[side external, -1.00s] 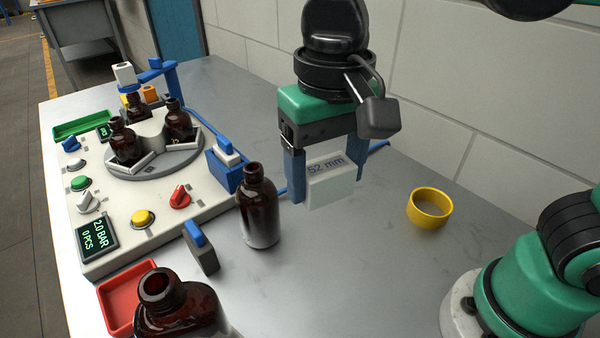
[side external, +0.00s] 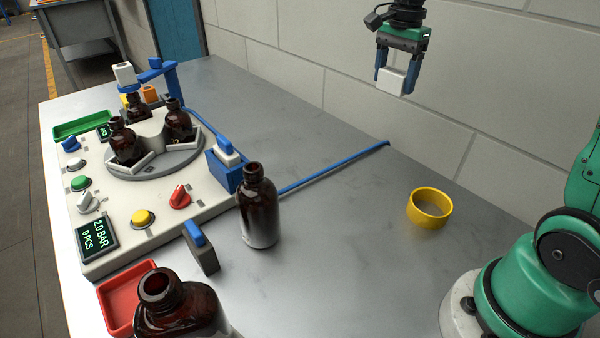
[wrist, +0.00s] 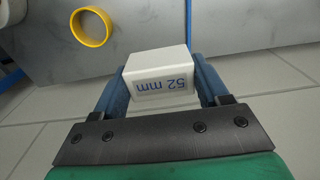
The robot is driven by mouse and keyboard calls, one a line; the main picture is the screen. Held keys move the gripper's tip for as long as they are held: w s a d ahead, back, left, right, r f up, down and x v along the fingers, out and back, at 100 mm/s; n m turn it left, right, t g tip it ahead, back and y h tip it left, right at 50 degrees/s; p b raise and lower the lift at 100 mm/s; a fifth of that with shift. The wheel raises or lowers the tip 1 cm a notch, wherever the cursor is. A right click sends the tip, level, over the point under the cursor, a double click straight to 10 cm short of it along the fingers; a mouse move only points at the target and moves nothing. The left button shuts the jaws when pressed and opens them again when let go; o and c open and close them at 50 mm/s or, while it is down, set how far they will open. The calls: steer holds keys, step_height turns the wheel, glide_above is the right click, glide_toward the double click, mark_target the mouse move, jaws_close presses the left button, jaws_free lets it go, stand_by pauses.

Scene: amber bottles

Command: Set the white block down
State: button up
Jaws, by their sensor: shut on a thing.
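The white block (side external: 391,81) is held between the two blue fingers of my gripper (side external: 397,78). In the side external view it is in the air at the upper right, in front of the wall. In the wrist view the white block (wrist: 158,78) shows "52 mm" in blue on one face, with a blue finger of my gripper (wrist: 160,85) on each side.
A yellow ring (side external: 430,208) lies on the table at right. A brown bottle (side external: 259,207) stands mid-table beside the white machine (side external: 110,245) with its turntable of bottles. A red tray (side external: 120,300) and another bottle (side external: 172,305) are in front.

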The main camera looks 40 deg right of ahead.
mark_target(375, 172)
step_height(375, 172, down, 19)
steer(key=shift+a+r, duration=0.1)
steer(key=shift+r, duration=0.1)
steer(key=shift+f, duration=0.15)
steer(key=o, duration=1.3)
step_height(375, 172, up, 12)
steer(key=shift+s+a+r+n+t, duration=0.2)
steer(key=shift+s+a+n+t, duration=0.95)
steer(key=shift+a+n, duration=1.5)
steer(key=shift+s+a+r+n+t, duration=0.25)
steer(key=shift+s+a+n+t, duration=0.85)
steer(key=shift+a+n, duration=1.6)
steer(key=shift+s+a+r+n+t, duration=0.2)
steer(key=shift+s+a+n+t, duration=1)
steer(key=shift+n, duration=2.45)
